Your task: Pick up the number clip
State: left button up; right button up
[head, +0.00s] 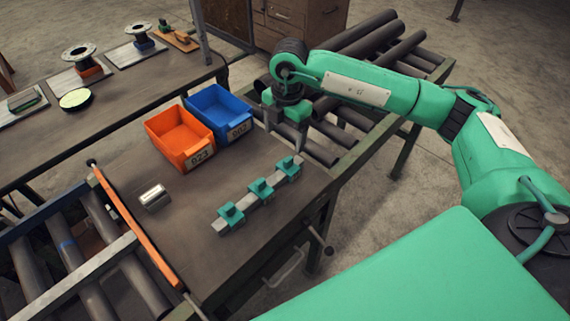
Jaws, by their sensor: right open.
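Two numbered plates show on the bins: one reading about 823 (201,156) on the front of the orange bin (165,127), and one reading about 802 (239,131) on the front of the blue bin (201,98). I cannot tell which small part is the number clip. Several teal clip-like blocks (261,188) sit on a grey metal bar (247,203) on the table. My right gripper (285,132) points down, open, just right of the blue bin. Nothing shows between its fingers. My left gripper is out of view.
A short silver cylinder (154,196) lies on the table (196,225). An orange rail (134,223) edges the table's left side, with a roller conveyor beyond. More rollers (372,36) lie behind my right arm. A side bench (100,107) holds flanged parts. The table's middle is clear.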

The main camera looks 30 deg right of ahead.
aim_at(288, 158)
jog(key=shift+m+h, duration=0.3)
jog(key=shift+h, duration=0.1)
jog(key=f+p, duration=0.1)
jog(key=f, duration=0.1)
jog(key=d+f, duration=0.1)
jog(key=f, duration=0.2)
jog(key=f+p, duration=0.1)
jog(key=f, duration=0.2)
jog(key=shift+w+d+p, duration=0.2)
jog(key=shift+d+p, duration=0.1)
jog(key=shift+f+p, duration=0.5)
jog(key=shift+p, duration=0.1)
notch_tip(288, 158, down, 3)
jog(key=shift+w+f+p, duration=0.15)
jog(key=shift+f+p, duration=0.05)
jog(key=shift+p, duration=0.6)
jog(key=shift+f, duration=0.4)
jog(key=shift+c, duration=0.2)
jog(key=c, duration=1.1)
